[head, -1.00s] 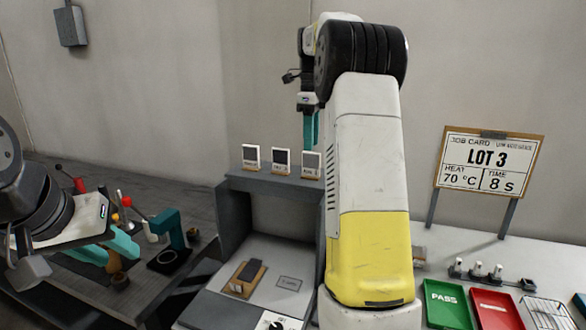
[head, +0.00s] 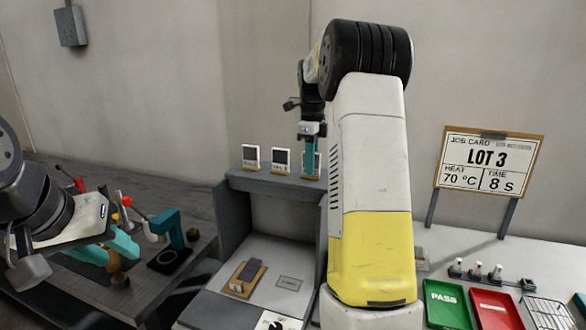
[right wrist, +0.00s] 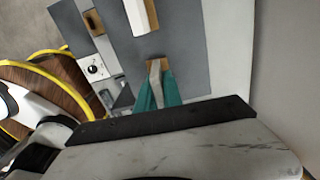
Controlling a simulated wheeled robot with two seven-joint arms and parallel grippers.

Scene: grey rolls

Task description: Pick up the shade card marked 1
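Three small shade cards stand in a row on the grey shelf (head: 262,181) in the head view: a left one (head: 251,157), a middle one (head: 281,160) and a right one (head: 309,171). Their markings are too small to read. My right gripper (head: 310,155) is down at the right card and partly hides it. In the right wrist view, its teal fingers (right wrist: 158,92) stand apart on either side of this card (right wrist: 155,72); firm contact does not show. Another card (right wrist: 140,15) stands beyond it. My left gripper (head: 112,248) is low at the left, away from the cards.
My right arm covers the middle of the head view. A wooden-backed dark piece (head: 245,277) lies below the shelf. A green tray (head: 447,304) and red tray (head: 495,308) lie right. A teal stand (head: 170,240) and tools are near my left gripper.

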